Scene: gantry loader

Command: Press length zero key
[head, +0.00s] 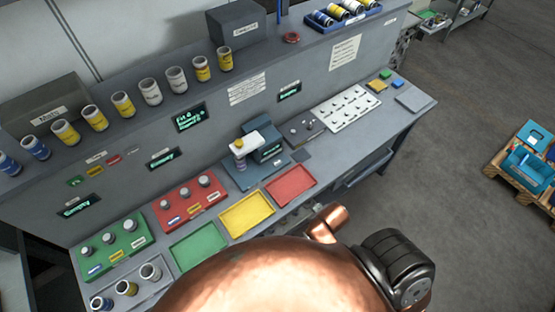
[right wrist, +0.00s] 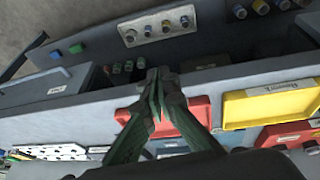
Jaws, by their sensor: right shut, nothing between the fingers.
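No key that I can read as the length zero key shows in either view; the labels are too small. A dark blue gauge-like device (head: 265,150) with a white top (head: 243,141) stands at mid-bench in the head view. To its right is a dark plate with small knobs (head: 304,128). My right gripper (right wrist: 155,88) is shut and empty in the right wrist view, its fingertips together beside the red tray (right wrist: 184,118). In the head view my copper-coloured arm covers the near middle and largely hides that gripper. My left gripper is not in view.
Green (head: 199,246), yellow (head: 247,212) and red (head: 291,184) trays line the bench front. Red (head: 190,201) and green (head: 115,247) blocks with knobs stand at left. A white board with small pegs (head: 346,108) lies at right. Several cans stand on the upper shelf.

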